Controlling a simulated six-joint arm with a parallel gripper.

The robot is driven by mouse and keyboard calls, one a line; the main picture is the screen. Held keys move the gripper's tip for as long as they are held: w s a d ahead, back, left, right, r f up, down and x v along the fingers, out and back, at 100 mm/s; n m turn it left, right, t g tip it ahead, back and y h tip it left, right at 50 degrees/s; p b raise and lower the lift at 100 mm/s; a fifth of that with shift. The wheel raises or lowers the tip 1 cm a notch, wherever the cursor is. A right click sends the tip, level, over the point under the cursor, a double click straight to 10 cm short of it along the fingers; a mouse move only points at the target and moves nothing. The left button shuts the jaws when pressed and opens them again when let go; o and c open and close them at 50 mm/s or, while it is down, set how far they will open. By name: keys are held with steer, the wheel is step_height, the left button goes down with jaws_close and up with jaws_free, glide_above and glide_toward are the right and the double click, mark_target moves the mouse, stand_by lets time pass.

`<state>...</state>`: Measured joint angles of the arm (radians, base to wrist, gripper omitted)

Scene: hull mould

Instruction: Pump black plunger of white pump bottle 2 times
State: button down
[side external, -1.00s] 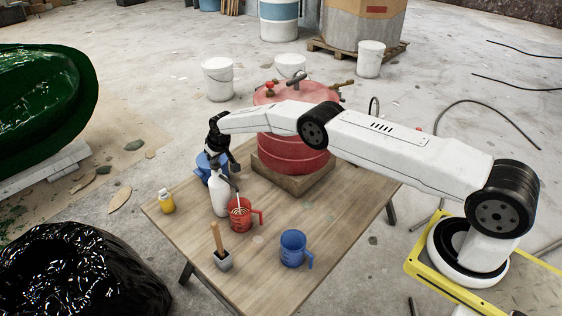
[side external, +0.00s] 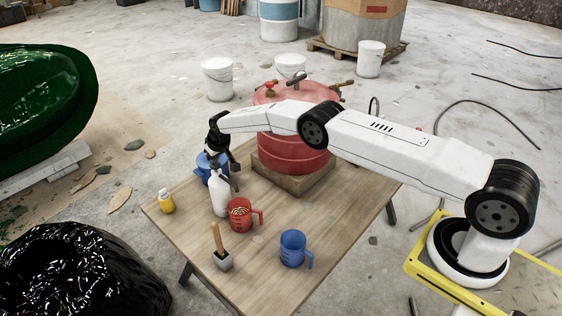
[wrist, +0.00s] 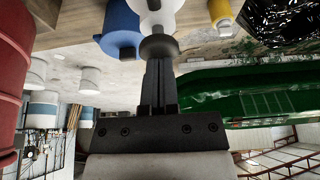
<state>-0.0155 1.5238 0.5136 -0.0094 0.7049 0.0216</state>
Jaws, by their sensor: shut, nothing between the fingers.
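The white pump bottle (side external: 219,197) stands upright near the table's far left part. In the wrist view, its white body (wrist: 160,12) is partly cut off by the top edge. The black plunger (wrist: 158,47) shows as a dark round head right at the fingertips. My gripper (side external: 222,162) is over the bottle, pointing down. Its fingers (wrist: 158,68) are shut with nothing between them, and the tips appear to touch the plunger. The dark nozzle (side external: 235,182) points towards the red mug (side external: 241,215), which has pale stuff inside.
A blue container (side external: 206,166) stands behind the bottle, and a yellow bottle (side external: 166,201) to its left. A wooden-handled tool in a grey pot (side external: 221,258) and a blue mug (side external: 293,249) stand nearer the front. A red drum (side external: 293,150) stands behind. The right table surface is clear.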

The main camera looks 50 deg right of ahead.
steer(key=shift+r, duration=1.8)
step_height(320, 180, up, 6)
stand_by(0.4)
steer(key=shift+s+r, duration=0.1)
steer(key=shift+r, duration=0.05)
steer(key=s+r+g, duration=0.1)
steer(key=s+r, duration=0.3)
steer(key=s, duration=0.4)
steer(key=s+r, duration=0.4)
steer(key=s, duration=0.5)
steer(key=s+d+g, duration=0.1)
steer(key=s, duration=2.4)
steer(key=shift+s, duration=0.15)
